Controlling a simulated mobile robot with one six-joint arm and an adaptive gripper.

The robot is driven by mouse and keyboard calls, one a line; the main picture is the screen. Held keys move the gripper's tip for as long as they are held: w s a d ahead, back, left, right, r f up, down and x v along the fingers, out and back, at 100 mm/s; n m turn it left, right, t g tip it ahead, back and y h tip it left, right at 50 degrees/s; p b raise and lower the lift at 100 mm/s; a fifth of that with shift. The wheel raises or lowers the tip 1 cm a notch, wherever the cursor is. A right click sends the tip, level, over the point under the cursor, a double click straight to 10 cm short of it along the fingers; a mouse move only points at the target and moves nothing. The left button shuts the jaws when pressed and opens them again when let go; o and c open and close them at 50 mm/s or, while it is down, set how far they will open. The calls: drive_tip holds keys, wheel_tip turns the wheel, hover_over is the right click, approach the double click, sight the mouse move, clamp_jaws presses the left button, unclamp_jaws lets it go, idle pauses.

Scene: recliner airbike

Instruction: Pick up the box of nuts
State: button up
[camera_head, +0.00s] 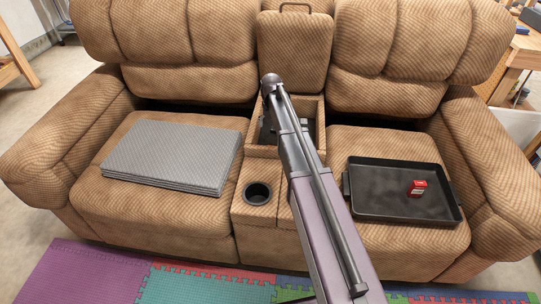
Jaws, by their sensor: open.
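A small red box (418,187) with some white on it, which fits the box of nuts, stands in a black tray (385,213) on the right seat. It is right of the tray's middle, and its label is too small to read. My arm runs from the bottom of the head view up to the middle of the sofa, left of the tray and apart from the box. I cannot make out my gripper; no fingertips show clearly.
The brown recliner sofa (165,212) fills the view. Grey stacked panels (172,153) lie on the left seat. A cup holder (257,193) and an open console with dark contents are between the seats. Colored foam mats (190,284) cover the floor in front.

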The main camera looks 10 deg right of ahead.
drive_tip(key=shift+f, duration=0.15)
wheel_tip(320, 180, down, 8)
drive_tip(key=b, duration=0.8)
drive_tip(key=shift+f+b, duration=0.2)
drive_tip(key=shift+b, duration=0.15)
idle(0.3)
drive_tip(key=shift+s+a+f+b, duration=0.1)
drive_tip(key=shift+s+f+b, duration=0.05)
drive_tip(key=shift+f+b, duration=2.45)
drive_tip(key=shift+c, duration=0.2)
drive_tip(key=c, duration=1.2)
drive_tip(key=shift+c, duration=0.2)
drive_tip(key=shift+r, duration=0.2)
wheel_tip(320, 180, up, 10)
drive_tip(key=p, duration=1)
drive_tip(key=shift+f, duration=0.15)
